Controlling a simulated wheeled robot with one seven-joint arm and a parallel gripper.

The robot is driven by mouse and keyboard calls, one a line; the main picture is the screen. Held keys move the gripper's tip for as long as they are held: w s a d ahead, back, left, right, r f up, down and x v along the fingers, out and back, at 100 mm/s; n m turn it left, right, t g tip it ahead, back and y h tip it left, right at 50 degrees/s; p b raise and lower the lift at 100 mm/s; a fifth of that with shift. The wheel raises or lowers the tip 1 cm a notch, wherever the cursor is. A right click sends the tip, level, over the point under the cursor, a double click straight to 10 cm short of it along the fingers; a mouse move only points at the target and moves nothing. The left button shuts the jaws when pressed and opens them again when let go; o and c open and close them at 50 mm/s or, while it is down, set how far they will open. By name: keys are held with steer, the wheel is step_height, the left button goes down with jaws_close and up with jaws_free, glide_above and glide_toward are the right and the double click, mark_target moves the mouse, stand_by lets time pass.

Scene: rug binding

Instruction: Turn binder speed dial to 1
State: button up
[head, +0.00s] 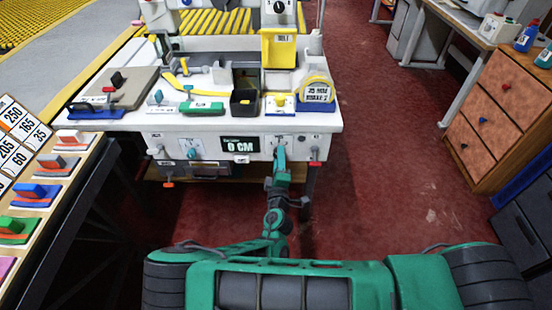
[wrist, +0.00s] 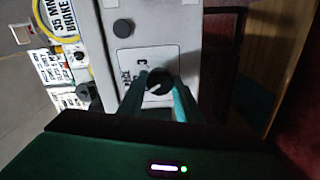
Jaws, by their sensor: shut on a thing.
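The binder machine (head: 238,118) stands ahead, with a white front panel. Its speed dial shows in the wrist view as a black round knob (wrist: 158,82) on a white plate with dark markings. My gripper (wrist: 160,88) has its two green fingers on either side of the knob, shut on it. In the head view my gripper (head: 280,158) reaches the right part of the front panel and hides the dial. The marking that the knob points to cannot be read clearly.
A display reading 0 CM (head: 240,145) and another dial (head: 191,149) sit left of my gripper on the panel. A red-tipped lever (head: 315,158) is close on its right. A wooden drawer cabinet (head: 500,115) stands at right. Red carpet between is clear.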

steer(key=shift+s+a+f+n, duration=0.1)
steer(key=shift+f+n, duration=0.05)
steer(key=shift+n, duration=0.45)
steer(key=shift+a+f+n, duration=0.1)
steer(key=shift+n, duration=0.5)
steer(key=o, duration=1)
steer(key=shift+o, duration=0.2)
steer(key=shift+d+r, duration=0.1)
steer(key=shift+r, duration=0.05)
